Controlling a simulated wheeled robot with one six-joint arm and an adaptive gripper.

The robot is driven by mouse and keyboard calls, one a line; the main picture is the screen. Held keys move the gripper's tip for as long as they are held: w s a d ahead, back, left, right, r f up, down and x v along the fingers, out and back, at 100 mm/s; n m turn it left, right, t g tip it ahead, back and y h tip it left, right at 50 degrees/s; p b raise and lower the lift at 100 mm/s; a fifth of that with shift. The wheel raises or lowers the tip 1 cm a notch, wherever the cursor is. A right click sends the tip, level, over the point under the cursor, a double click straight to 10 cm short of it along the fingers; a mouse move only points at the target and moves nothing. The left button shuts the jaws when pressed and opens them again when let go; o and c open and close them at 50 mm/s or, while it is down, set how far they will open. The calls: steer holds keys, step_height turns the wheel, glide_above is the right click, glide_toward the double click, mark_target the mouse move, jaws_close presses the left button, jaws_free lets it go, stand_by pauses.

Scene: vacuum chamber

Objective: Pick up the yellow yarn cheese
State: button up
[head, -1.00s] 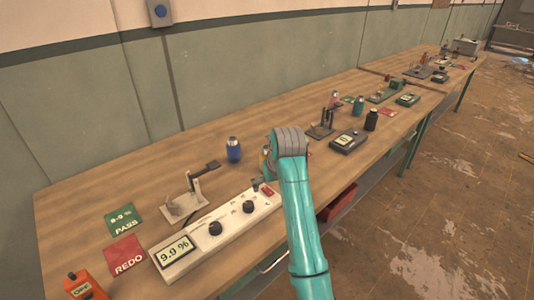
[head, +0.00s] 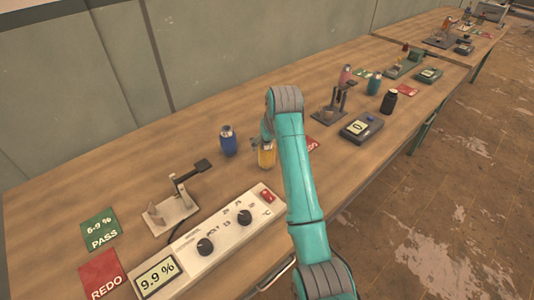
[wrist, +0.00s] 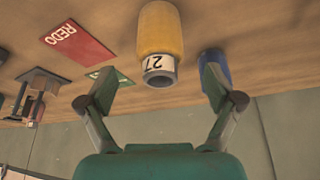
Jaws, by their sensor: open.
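The yellow yarn cheese (head: 267,157) stands on the bench, partly hidden behind my teal arm in the head view. In the wrist view the yellow yarn cheese (wrist: 161,30) shows large, with a pale tube end and a label reading 27. My gripper (wrist: 157,70) is open. Its two fingers point toward the yarn cheese, one on each side of the tube end in the picture, and nothing is held. In the head view my gripper is mostly hidden behind the arm.
A blue yarn cheese (head: 228,141) stands left of the yellow one; its blue side (wrist: 216,64) shows behind a finger. A white meter box (head: 215,235) and a small stand (head: 172,212) are nearer. A dark scale (head: 361,128) and black bottle (head: 389,102) are right.

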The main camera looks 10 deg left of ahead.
mark_target(267, 151)
steer(key=shift+x, duration=3.35)
steer(key=shift+s+d, duration=0.1)
steer(key=c, duration=1.3)
